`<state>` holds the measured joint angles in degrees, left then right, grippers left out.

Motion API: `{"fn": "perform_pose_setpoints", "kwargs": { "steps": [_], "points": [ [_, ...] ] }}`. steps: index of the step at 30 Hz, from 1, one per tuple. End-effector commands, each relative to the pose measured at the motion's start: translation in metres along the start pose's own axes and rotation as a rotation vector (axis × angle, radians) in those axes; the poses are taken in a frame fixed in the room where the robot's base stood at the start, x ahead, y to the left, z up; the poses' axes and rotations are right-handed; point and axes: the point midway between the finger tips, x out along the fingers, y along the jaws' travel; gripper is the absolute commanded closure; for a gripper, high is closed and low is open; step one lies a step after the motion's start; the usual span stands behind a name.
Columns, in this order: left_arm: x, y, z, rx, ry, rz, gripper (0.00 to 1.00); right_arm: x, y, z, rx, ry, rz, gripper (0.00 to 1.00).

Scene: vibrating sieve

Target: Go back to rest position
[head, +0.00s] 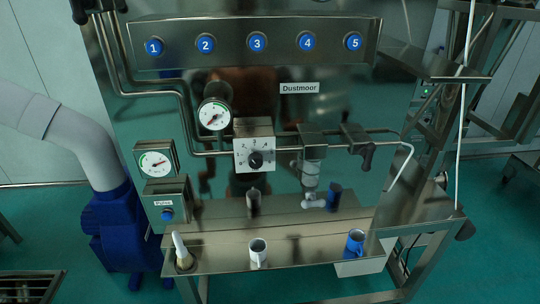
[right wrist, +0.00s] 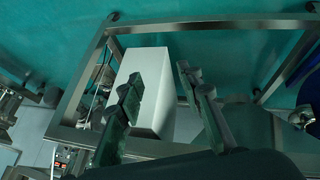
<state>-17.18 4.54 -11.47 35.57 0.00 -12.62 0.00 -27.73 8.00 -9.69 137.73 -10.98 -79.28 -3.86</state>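My right gripper (right wrist: 160,78) shows in the right wrist view. Its two dark fingers are spread apart with nothing between them. Behind them, farther off, is a white box (right wrist: 173,62) inside a metal frame (right wrist: 215,25); the fingers overlap it only in the picture. No gripper shows in the head view, and my left gripper is in neither view.
A steel panel (head: 330,110) with numbered blue buttons (head: 257,41), gauges (head: 214,114) and a dial box (head: 254,145) stands ahead. A blue machine (head: 125,235) stands left. Green floor (head: 490,265) is open at right.

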Motion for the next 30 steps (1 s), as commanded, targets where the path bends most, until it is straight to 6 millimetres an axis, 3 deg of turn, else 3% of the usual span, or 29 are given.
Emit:
{"fn": "perform_pose_setpoints", "kwargs": {
  "steps": [3,10,17,23,26,30],
  "points": [
    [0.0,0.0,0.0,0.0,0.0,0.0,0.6,-0.007,-0.011,0.034,0.062,-0.085,-0.064,0.67],
    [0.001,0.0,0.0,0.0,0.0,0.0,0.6,-0.019,-0.035,0.085,0.153,-0.224,-0.172,0.67],
    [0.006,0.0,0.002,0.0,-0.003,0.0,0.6,0.039,-0.052,0.101,0.14,-0.238,-0.178,0.67],
    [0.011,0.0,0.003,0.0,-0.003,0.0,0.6,0.094,-0.073,0.126,0.131,-0.258,-0.19,0.67],
    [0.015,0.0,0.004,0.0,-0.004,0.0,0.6,0.128,-0.087,0.148,0.124,-0.274,-0.198,0.67],
    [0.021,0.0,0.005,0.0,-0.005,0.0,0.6,0.187,-0.115,0.195,0.11,-0.301,-0.212,0.67]
  ]
}}
